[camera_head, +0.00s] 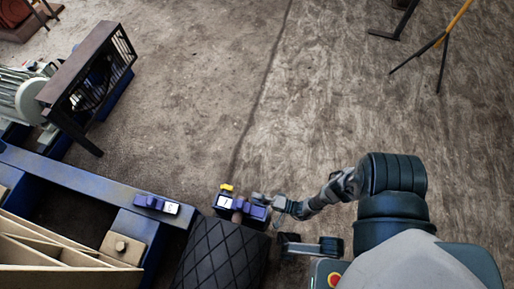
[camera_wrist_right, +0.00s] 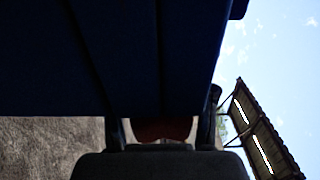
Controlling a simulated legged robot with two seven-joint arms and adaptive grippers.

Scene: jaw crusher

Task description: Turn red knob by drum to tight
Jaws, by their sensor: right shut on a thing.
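The drum (camera_head: 222,262), black with a diamond pattern, is at the bottom centre of the head view. A blue block with a white label (camera_head: 225,202) sits at its upper end. My right gripper (camera_head: 264,202) reaches this block from the right. In the right wrist view, the red knob (camera_wrist_right: 162,131) shows dark red between the two fingers of my right gripper (camera_wrist_right: 162,128), which is shut on it. A dark blue part covers the top of that view and hides much of the knob. The knob's turn position cannot be seen. My left gripper is not in view.
A blue frame beam (camera_head: 85,183) with another labelled block (camera_head: 157,204) lies left of the drum. A caged motor unit (camera_head: 90,80) stands at upper left. A yellow and black stand (camera_head: 441,42) is at upper right. The middle floor is clear.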

